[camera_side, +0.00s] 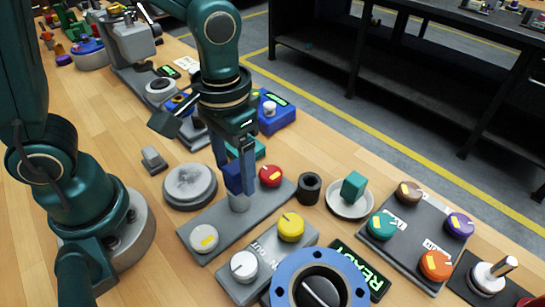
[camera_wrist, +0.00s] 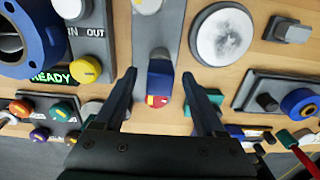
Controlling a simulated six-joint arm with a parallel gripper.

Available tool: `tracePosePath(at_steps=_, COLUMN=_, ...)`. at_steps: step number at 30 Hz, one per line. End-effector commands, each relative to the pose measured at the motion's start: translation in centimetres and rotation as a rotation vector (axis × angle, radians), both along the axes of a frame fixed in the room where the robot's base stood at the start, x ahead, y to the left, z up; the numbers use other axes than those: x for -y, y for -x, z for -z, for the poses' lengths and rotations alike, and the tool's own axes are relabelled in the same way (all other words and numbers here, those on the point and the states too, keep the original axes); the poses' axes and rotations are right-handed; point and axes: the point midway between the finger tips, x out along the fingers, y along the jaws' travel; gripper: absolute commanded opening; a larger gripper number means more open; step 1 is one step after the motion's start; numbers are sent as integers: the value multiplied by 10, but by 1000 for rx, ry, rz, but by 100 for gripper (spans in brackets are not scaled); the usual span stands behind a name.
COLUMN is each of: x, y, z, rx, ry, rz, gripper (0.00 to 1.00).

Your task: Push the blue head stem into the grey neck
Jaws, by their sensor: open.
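The blue head (camera_side: 233,178) is a dark blue block standing directly over the grey neck (camera_side: 239,202), a short cylinder on a long grey base plate (camera_side: 217,221). No stem shows between them, and I cannot tell how deep it sits. My gripper (camera_side: 237,176) points down with one finger on either side of the blue head. In the wrist view my gripper (camera_wrist: 159,76) is open, with clear gaps on both sides of the blue head (camera_wrist: 160,76).
A red knob (camera_side: 270,176) and a yellow-marked knob (camera_side: 204,238) sit on the same plate. A round grey disc (camera_side: 190,186) lies left of it.

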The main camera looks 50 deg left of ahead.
Motion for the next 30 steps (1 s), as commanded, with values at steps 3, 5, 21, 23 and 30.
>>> tracePosePath(at_steps=3, x=0, y=-1, z=-15, rx=8, ry=2, rz=0, gripper=72)
tracePosePath(at_steps=5, x=0, y=-1, z=-23, rx=8, ry=2, rz=0, gripper=72)
tracePosePath(at_steps=21, x=0, y=0, z=-46, rx=2, ry=1, rz=0, gripper=72)
tracePosePath(at_steps=23, x=0, y=0, z=-46, rx=2, ry=1, rz=-2, gripper=72)
tracePosePath(at_steps=30, x=-16, y=-1, z=-71, rx=118, ry=29, rz=-71, gripper=72)
